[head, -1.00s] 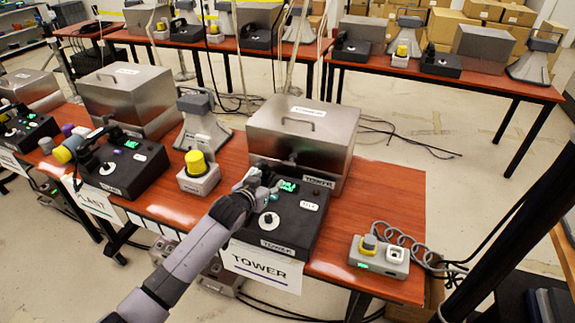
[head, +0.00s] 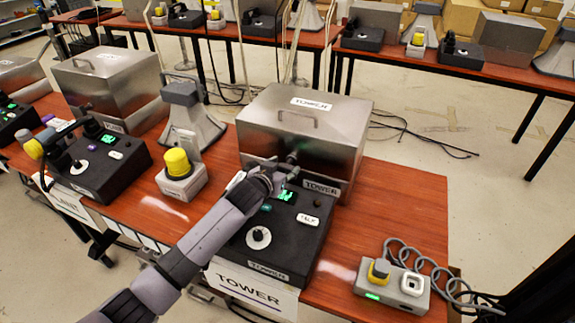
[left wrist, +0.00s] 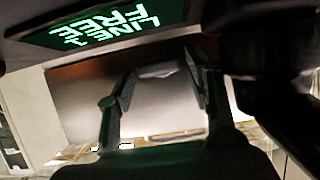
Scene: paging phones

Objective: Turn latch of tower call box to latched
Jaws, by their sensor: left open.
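The tower call box (head: 315,135) is a steel box with a lid handle and a TOWER label. It stands behind a black TOWER console (head: 285,237) on the table. Its latch appears as a small dark fitting (head: 292,157) low on the front face; its angle is too small to tell. My left gripper (head: 280,170) is at the box's front, just above the console's back edge. In the left wrist view, its two fingers (left wrist: 158,80) are apart, with a blurred grey surface beyond. I cannot tell whether they touch the latch. My right gripper is out of view.
The console's lit screen (left wrist: 115,28) is close to my left gripper. A yellow-topped grey unit (head: 180,175) and a grey horn (head: 190,120) stand to the left. A corded grey box (head: 392,290) sits at right. Bare table (head: 395,220) lies right of the console.

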